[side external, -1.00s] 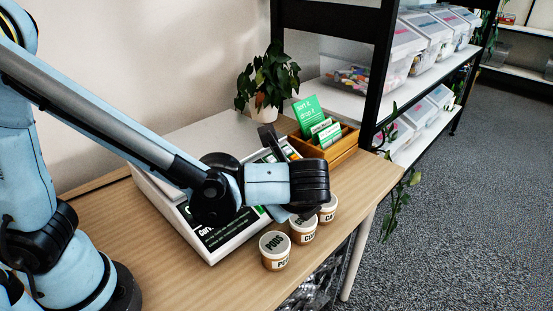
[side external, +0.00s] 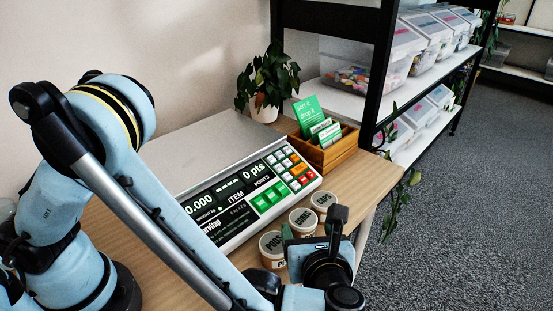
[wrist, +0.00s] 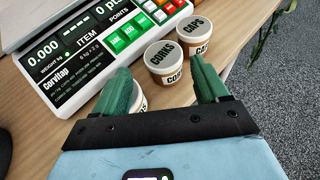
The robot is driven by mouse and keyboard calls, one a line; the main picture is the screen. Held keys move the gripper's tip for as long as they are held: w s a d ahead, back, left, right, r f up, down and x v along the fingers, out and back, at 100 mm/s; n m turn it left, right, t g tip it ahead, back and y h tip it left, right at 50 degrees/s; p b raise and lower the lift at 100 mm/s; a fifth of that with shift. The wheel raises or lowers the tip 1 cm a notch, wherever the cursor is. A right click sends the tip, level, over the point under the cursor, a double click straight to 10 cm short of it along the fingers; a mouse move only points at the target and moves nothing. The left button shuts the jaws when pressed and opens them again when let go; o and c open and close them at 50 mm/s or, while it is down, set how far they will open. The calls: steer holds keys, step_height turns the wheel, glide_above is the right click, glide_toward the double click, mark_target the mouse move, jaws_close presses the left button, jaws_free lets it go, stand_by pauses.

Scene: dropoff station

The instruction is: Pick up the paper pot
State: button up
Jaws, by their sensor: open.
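Three small paper pots with printed lids stand in a row on the table beside the scale. The pot marked PODS (side external: 271,245) is nearest the camera, the CORKS pot (side external: 303,220) is in the middle and the CAPS pot (side external: 323,200) is farthest. My gripper (side external: 313,230) is open and empty, on the front side of the row. In the wrist view, the CORKS pot (wrist: 166,60) shows beyond and between the green fingertips, with the CAPS pot (wrist: 194,38) behind it. The PODS pot (wrist: 139,99) is mostly hidden behind the left finger.
The scale (side external: 243,214) with its display and keypad lies left of the pots. A wooden box of cards (side external: 335,149) and a potted plant (side external: 265,84) stand behind. The table's right edge is close to the pots. A shelf (side external: 385,95) with clear bins stands beyond.

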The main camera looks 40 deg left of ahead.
mark_target(304, 221)
steer(key=shift+f+x, duration=0.2)
steer(key=shift+x, duration=1.35)
steer(key=shift+f+x, duration=0.15)
steer(key=shift+x, duration=1.4)
steer(key=shift+d, duration=0.2)
steer(key=c, duration=0.9)
